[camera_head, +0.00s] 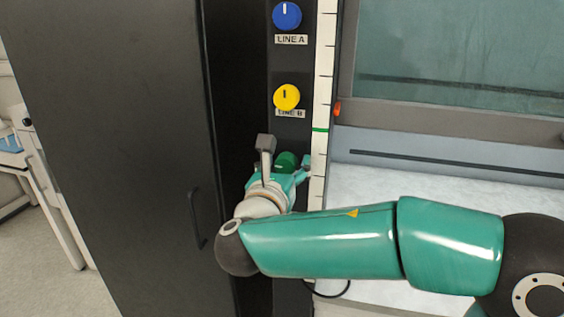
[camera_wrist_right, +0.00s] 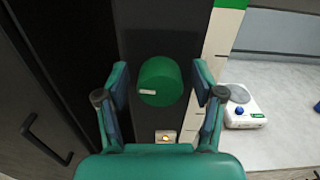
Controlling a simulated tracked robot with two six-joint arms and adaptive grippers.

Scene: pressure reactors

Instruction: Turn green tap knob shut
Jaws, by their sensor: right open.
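The green tap knob (camera_wrist_right: 161,82) sits on the dark panel in the right wrist view, with a short pale mark on its left part. In the head view the green knob (camera_head: 286,159) is partly hidden by my right gripper (camera_head: 286,166). The right gripper also shows in the right wrist view (camera_wrist_right: 160,90). It is open, with one finger on each side of the knob. Gaps show between the fingers and the knob, and I cannot tell how deep the fingertips reach. My left gripper is in neither view.
Above on the panel are a blue knob (camera_head: 287,15) labelled LINE A and a yellow knob (camera_head: 286,97) labelled LINE B. A black cabinet door (camera_head: 110,130) stands at left. A white device (camera_wrist_right: 243,106) rests on the pale bench (camera_wrist_right: 285,95). A small lit fitting (camera_wrist_right: 166,136) is below the knob.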

